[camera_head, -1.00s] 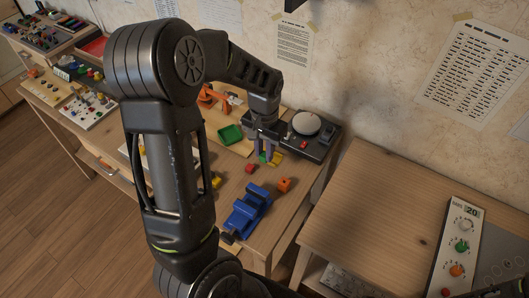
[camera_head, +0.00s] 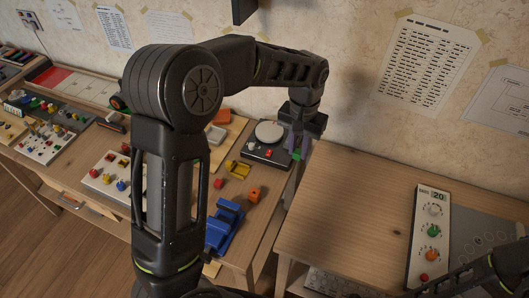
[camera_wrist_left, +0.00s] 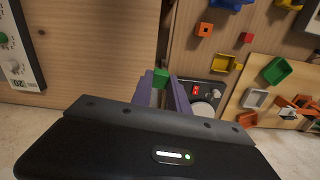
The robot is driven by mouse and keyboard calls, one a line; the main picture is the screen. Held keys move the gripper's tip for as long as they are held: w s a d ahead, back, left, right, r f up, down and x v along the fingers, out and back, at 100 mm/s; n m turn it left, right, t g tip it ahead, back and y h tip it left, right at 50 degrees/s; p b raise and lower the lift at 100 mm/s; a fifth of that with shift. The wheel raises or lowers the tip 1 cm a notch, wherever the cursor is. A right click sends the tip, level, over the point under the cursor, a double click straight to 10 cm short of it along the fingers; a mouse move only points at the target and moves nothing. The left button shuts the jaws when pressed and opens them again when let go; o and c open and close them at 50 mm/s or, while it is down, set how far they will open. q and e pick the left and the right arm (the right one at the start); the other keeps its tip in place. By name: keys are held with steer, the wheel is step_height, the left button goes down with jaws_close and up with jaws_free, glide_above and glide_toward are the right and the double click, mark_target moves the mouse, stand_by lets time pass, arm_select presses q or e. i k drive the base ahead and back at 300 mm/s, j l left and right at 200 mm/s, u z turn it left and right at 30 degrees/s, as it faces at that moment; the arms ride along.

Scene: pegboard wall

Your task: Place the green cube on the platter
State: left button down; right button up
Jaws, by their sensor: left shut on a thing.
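The green cube (camera_head: 297,155) is between the fingers of my left gripper (camera_head: 295,143), which is shut on it. It also shows at the fingertips in the left wrist view (camera_wrist_left: 160,77). The platter (camera_head: 269,132) is a pale round plate on a black scale (camera_head: 262,154) at the back right of the left table. It also shows in the left wrist view (camera_wrist_left: 202,111), partly hidden by a finger. In the head view, the cube and gripper are right of the platter, apart from it. My right gripper is not in view.
A yellow bracket (camera_head: 238,169), red cube (camera_head: 218,183), orange block (camera_head: 254,194) and blue vise (camera_head: 226,225) lie in front of the scale. A gap separates this table from the right table (camera_head: 345,215), which carries a button panel (camera_head: 431,235). Its left part is clear.

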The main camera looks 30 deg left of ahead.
mark_target(269, 130)
steer(key=k+j+z, duration=0.4)
steer(key=j+z, duration=0.45)
steer(key=k+j+z, duration=0.3)
steer(key=j, duration=0.2)
steer(key=i, duration=0.1)
